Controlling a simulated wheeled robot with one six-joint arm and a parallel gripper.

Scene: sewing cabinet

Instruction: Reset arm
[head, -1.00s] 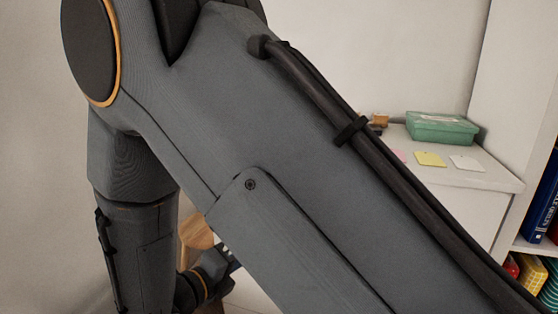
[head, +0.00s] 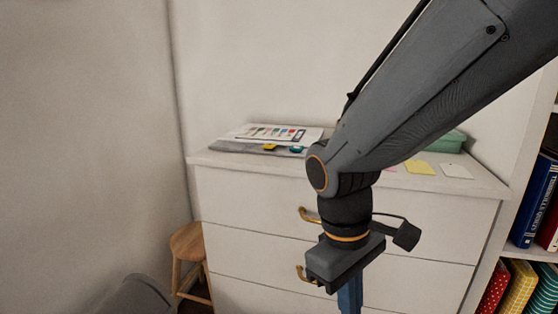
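My arm reaches down from the upper right in the head view. Its wrist hangs in front of the white cabinet (head: 235,190). My gripper (head: 349,297) points downward near the bottom edge of the view. A narrow blue part shows below its dark body, cut off by the frame, so I cannot tell whether the fingers are open or shut. A small dark camera-like piece sticks out to the right of the wrist.
The cabinet has drawers with brass handles (head: 310,215). On top lie a printed sheet (head: 262,132), yellow (head: 419,167) and white (head: 457,171) cards, and a green box (head: 447,142), partly hidden. A wooden stool (head: 188,246) stands left; a bookshelf (head: 523,247) stands right.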

